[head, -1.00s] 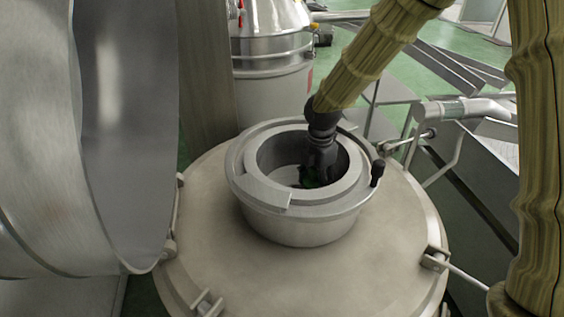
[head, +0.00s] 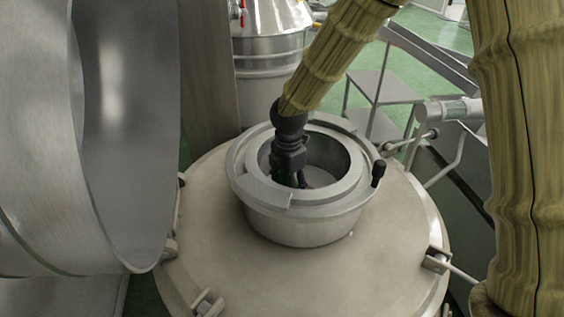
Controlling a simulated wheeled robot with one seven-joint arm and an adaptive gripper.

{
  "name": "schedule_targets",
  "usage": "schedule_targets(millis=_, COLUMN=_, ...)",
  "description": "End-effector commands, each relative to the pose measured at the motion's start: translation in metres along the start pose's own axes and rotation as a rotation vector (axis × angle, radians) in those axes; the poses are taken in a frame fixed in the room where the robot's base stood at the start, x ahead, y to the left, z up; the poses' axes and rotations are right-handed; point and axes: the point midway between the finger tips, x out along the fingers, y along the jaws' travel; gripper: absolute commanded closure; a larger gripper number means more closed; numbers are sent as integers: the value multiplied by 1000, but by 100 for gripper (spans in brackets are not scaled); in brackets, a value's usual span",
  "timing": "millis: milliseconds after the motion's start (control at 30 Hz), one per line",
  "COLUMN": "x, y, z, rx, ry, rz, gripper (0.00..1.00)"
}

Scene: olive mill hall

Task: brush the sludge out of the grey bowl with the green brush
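The grey bowl (head: 305,226) is a thick-rimmed metal bowl set in the top of a large round beige vessel. My gripper (head: 290,178) points down into the left part of the bowl's opening, its fingers below the rim line. A small dark green patch, likely the green brush (head: 283,178), shows at the fingers, mostly hidden by the gripper and the rim. I cannot tell how the fingers sit on it. A pale patch of the bowl's inside shows right of the fingers. I cannot make out any sludge.
The beige vessel lid (head: 385,235) has clamps around its edge. A large open steel drum (head: 120,130) stands close on the left. A steel container (head: 270,60) stands behind. A railing (head: 440,150) and a dark trough lie on the right.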

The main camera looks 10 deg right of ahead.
Motion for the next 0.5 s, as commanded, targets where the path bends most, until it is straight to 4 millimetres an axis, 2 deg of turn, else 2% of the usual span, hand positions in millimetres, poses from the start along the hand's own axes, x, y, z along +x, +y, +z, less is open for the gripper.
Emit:
schedule_targets(millis=167, x=-4, y=3, z=-6, rx=4, ry=0, rz=1, gripper=66)
schedule_targets(millis=233, x=-25, y=3, z=-5, rx=5, ry=0, rz=6, gripper=66)
schedule_targets(millis=500, x=-48, y=1, z=-4, rx=6, ry=0, rz=1, gripper=66)
